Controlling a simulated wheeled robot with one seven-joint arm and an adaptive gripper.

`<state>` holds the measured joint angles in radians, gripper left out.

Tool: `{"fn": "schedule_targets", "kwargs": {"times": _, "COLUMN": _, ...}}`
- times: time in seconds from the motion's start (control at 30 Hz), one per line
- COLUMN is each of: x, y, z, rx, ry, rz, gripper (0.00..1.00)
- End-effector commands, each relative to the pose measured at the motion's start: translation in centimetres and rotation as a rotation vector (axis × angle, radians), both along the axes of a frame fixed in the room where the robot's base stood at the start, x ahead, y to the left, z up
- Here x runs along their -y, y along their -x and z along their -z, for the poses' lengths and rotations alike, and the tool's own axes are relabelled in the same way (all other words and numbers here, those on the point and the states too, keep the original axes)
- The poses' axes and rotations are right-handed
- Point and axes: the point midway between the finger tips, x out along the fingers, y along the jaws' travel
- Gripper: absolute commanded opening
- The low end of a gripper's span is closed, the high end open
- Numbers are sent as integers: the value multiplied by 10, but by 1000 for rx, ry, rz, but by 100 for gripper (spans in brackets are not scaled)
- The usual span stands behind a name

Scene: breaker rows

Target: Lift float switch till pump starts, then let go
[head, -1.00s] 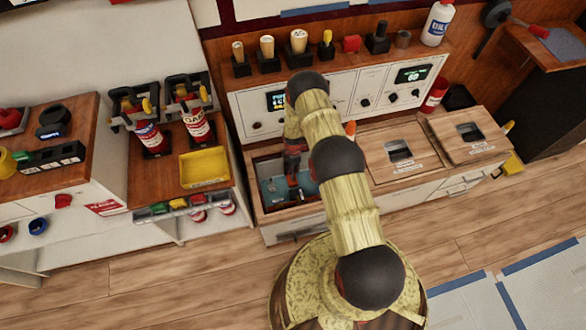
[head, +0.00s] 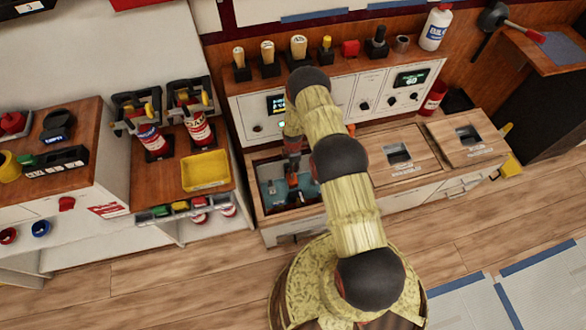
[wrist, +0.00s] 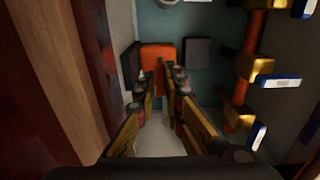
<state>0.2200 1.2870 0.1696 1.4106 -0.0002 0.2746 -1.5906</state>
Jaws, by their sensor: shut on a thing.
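The open bin (head: 262,222) in the counter has a teal inside, and my gripper (head: 291,183) reaches down into it. In the wrist view my gripper (wrist: 162,88) is shut on a thin upright orange-brown piece between its fingertips. An orange block, which I take to be the float switch (wrist: 157,54), sits just beyond the fingertips against the teal wall. Dark blocks flank it. My arm hides part of the bin in the head view. On the panel above, a small display (head: 277,104) is lit, with a small light (head: 257,128) below it.
Orange pipework with brass valves and blue-white tags (wrist: 262,68) runs close on the right in the wrist view. A wooden wall (wrist: 62,70) is close on the left. Two lidded bins (head: 405,160) stand to the right. A yellow tray (head: 206,170) lies on the left cabinet.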

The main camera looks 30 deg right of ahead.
Motion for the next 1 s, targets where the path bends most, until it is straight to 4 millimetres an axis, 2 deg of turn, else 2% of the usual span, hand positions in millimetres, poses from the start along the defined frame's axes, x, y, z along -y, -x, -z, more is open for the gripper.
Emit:
{"fn": "schedule_targets", "kwargs": {"times": 0.17, "x": 0, "y": 0, "z": 2, "rx": 0, "ry": 0, "rz": 0, "gripper": 0}}
{"fn": "schedule_targets", "kwargs": {"times": 0.2, "x": 0, "y": 0, "z": 2, "rx": 0, "ry": 0, "rz": 0, "gripper": 11}}
{"fn": "schedule_targets", "kwargs": {"times": 0.5, "x": 0, "y": 0, "z": 2, "rx": 0, "ry": 0, "rz": 0, "gripper": 28}}
{"fn": "schedule_targets", "kwargs": {"times": 0.83, "x": 0, "y": 0, "z": 0, "rx": 1, "ry": 0, "rz": 0, "gripper": 29}}
{"fn": "schedule_targets", "kwargs": {"times": 1.0, "x": 0, "y": -1, "z": -14, "rx": 2, "ry": 0, "rz": 0, "gripper": 29}}
